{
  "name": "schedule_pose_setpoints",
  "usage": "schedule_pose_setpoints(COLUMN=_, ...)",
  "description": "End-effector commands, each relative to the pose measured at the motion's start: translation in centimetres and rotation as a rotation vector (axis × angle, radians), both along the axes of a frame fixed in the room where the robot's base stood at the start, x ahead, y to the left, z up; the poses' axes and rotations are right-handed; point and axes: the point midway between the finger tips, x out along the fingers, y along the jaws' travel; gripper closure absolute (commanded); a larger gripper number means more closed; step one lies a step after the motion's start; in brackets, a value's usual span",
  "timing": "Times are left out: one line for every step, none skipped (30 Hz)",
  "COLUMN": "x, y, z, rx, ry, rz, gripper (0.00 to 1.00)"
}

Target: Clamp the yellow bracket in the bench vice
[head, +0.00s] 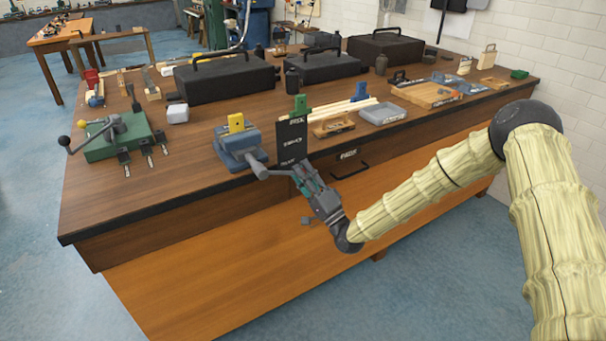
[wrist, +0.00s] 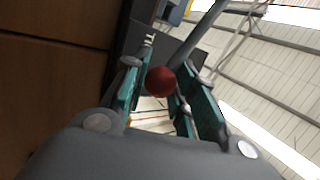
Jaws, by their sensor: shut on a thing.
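The yellow bracket (head: 236,122) stands upright at the jaws of the blue bench vice (head: 238,146), near the bench's front edge. I cannot tell how tightly the jaws hold it. The vice's grey handle (head: 276,173) reaches right to my gripper (head: 303,174), which is in front of the bench edge. In the wrist view, my gripper (wrist: 162,80) has its green-lined fingers on either side of a red ball knob (wrist: 161,81) on a grey bar. It is shut on this knob. The bracket does not show clearly in the wrist view.
A dark lettered panel (head: 291,142) stands just behind my gripper. A green clamp fixture (head: 112,140) is left of the vice, with a light block (head: 178,113) between. Black cases (head: 225,78) stand at the back. Floor in front is clear.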

Motion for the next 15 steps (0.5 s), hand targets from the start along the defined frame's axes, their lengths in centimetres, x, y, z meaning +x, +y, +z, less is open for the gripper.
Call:
schedule_pose_setpoints(x=-0.12, y=0.01, z=-0.40, rx=-0.004, ry=0.005, rz=0.001, gripper=1.00)
schedule_pose_setpoints(x=-0.12, y=0.01, z=-0.40, rx=-0.004, ry=0.005, rz=0.001, gripper=1.00)
schedule_pose_setpoints(x=-0.13, y=0.00, z=-0.39, rx=-0.004, ry=0.005, rz=0.001, gripper=1.00)
schedule_pose_setpoints(x=-0.13, y=0.01, z=-0.40, rx=-0.004, ry=0.005, rz=0.001, gripper=1.00)
schedule_pose_setpoints(x=-0.13, y=0.02, z=-0.39, rx=-0.005, ry=0.004, rz=0.002, gripper=0.70)
schedule_pose_setpoints(x=-0.13, y=0.02, z=-0.39, rx=-0.005, ry=0.004, rz=0.002, gripper=0.62)
schedule_pose_setpoints(x=-0.11, y=0.02, z=-0.37, rx=-0.005, ry=0.004, rz=0.002, gripper=0.57)
schedule_pose_setpoints(x=-0.11, y=0.02, z=-0.34, rx=-0.004, ry=0.004, rz=0.001, gripper=0.51)
schedule_pose_setpoints(x=-0.09, y=0.02, z=-0.29, rx=-0.004, ry=0.004, rz=0.001, gripper=0.51)
schedule_pose_setpoints(x=-0.08, y=0.02, z=-0.26, rx=-0.003, ry=0.003, rz=0.001, gripper=0.51)
schedule_pose_setpoints(x=-0.07, y=0.02, z=-0.23, rx=-0.003, ry=0.003, rz=0.001, gripper=0.51)
schedule_pose_setpoints(x=-0.07, y=0.02, z=-0.19, rx=-0.003, ry=0.002, rz=0.001, gripper=0.51)
schedule_pose_setpoints(x=-0.06, y=0.03, z=-0.18, rx=-0.003, ry=0.002, rz=0.001, gripper=0.51)
schedule_pose_setpoints(x=-0.05, y=0.02, z=-0.15, rx=-0.003, ry=0.002, rz=0.001, gripper=0.51)
schedule_pose_setpoints(x=-0.05, y=0.02, z=-0.13, rx=-0.002, ry=0.001, rz=0.000, gripper=0.51)
